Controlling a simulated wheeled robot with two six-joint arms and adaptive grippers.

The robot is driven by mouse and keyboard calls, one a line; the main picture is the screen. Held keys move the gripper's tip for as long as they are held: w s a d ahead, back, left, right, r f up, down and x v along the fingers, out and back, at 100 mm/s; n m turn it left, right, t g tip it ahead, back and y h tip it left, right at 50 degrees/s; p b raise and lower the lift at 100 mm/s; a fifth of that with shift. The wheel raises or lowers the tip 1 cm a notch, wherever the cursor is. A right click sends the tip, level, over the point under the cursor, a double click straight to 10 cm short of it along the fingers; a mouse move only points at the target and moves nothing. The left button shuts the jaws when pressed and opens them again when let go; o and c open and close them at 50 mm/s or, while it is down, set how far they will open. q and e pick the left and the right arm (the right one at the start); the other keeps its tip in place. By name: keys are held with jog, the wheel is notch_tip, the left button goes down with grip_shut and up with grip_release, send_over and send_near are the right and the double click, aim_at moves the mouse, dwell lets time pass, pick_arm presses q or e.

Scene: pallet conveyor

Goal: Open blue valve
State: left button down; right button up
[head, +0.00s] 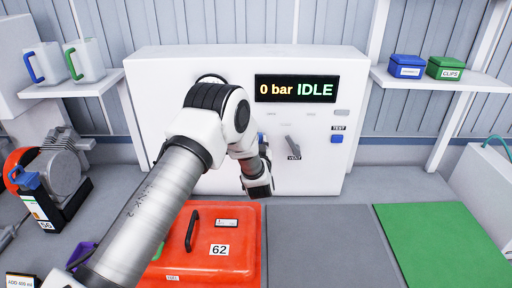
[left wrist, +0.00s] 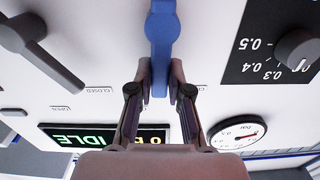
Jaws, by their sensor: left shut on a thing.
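The blue valve handle (left wrist: 162,45) is a flat blue lever on the white panel (head: 347,105). In the left wrist view, which sees the panel upside down, the lever runs straight up and down the picture. My left gripper (left wrist: 160,82) is shut on the lever's free end, one finger on each side. In the head view my left arm hides most of the lever; only a bit of blue shows beside the wrist. The display (head: 296,89) reads "0 bar IDLE". My right gripper is not in view.
A grey VENT lever (head: 292,147) and a blue TEST button (head: 337,139) are right of my wrist. A round gauge (left wrist: 238,133) and a grey knob (left wrist: 298,48) are near the gripper. A red case (head: 229,269) and a green mat (head: 445,245) lie in front.

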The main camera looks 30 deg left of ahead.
pick_arm(q)
jog(key=m, duration=0.1)
jog(key=w+d+m+b, duration=0.1)
jog(key=m, duration=0.3)
jog(key=shift+w+d+r+b, duration=0.15)
jog(key=shift+d+b, duration=0.25)
jog(key=c, duration=1.1)
grip_release()
jog(key=shift+d, duration=0.2)
jog(key=shift+f, duration=0.2)
jog(key=v, duration=1.2)
